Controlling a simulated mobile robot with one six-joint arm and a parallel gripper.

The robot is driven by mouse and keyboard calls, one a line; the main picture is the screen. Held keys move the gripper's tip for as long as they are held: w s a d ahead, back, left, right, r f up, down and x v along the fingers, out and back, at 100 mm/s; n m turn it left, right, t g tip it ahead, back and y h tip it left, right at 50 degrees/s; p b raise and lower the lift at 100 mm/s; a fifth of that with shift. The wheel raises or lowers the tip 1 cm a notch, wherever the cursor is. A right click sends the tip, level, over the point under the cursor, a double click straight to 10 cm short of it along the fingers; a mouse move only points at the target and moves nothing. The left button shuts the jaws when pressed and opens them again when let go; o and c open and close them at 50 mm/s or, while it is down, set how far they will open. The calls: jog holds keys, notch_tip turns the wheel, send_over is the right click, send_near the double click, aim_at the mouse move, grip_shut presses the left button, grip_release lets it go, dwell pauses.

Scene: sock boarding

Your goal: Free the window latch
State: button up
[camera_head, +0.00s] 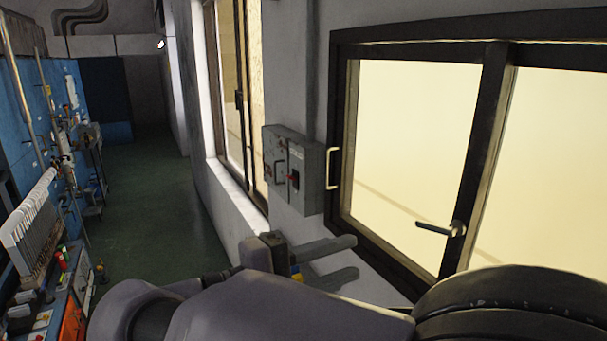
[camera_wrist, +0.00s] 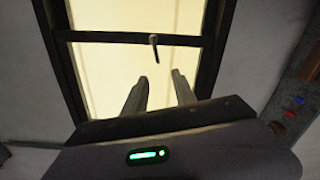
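In the wrist view the latch (camera_wrist: 154,48) hangs down from the dark crossbar over the bright pane. My gripper (camera_head: 354,257) is left of and lower than the latch in the head view, with its two fingers apart. In the wrist view my gripper (camera_wrist: 160,76) is open and empty, its fingertips short of the latch with a gap between.
A grey switch box (camera_head: 292,170) is on the wall left of the window. A yellowish pull handle (camera_head: 334,168) is at the window's left frame. Blue wall panels with equipment (camera_head: 60,150) line the left side. The green floor (camera_head: 150,210) between is clear.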

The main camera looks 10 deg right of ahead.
jog(key=b, duration=0.2)
send_near(425, 228)
jog(key=x, duration=0.9)
jog(key=shift+d, duration=0.25)
jog(key=shift+w+d, duration=0.3)
jog(key=shift+d, duration=0.1)
jog(key=shift+s, duration=0.1)
jog(key=shift+c, duration=0.2)
